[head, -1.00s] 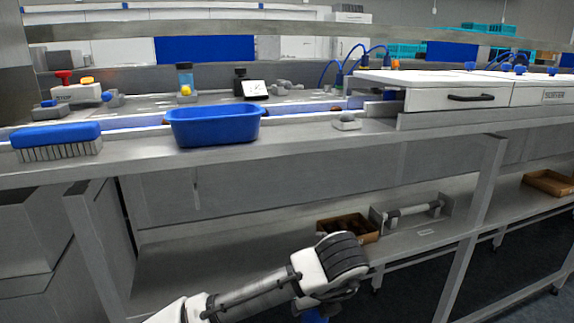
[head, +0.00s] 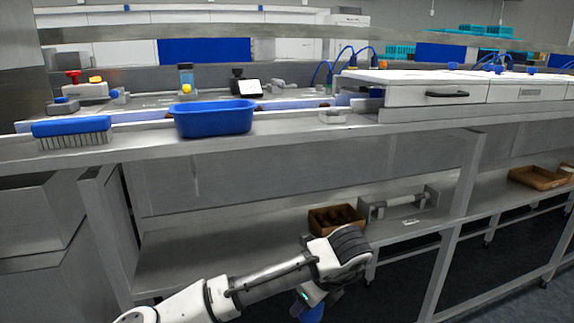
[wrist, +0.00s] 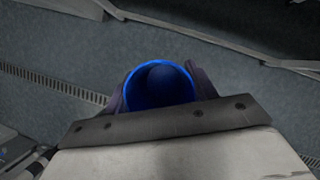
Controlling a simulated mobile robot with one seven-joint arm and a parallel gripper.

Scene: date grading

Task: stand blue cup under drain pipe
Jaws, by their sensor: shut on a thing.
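The blue cup (wrist: 158,88) is held in my gripper (wrist: 158,92); in the wrist view I look down into its open round mouth, between the dark fingers. In the head view only a small blue part of the cup (head: 312,312) shows at the bottom edge, below my wrist. A thin, short vertical pipe (head: 195,174) hangs below the bench top at left centre; it looks like the drain pipe, but it is too small to be sure. The cup is low, in front of the bench and to the right of that pipe, well apart from it.
The steel bench (head: 290,145) carries a blue tub (head: 213,120) and a blue brush (head: 70,130). Its lower shelf (head: 210,255) is bare at left, with a brown box (head: 336,219) at right. Bench legs (head: 105,240) stand at the sides. The wrist view shows a floor grating (wrist: 50,84).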

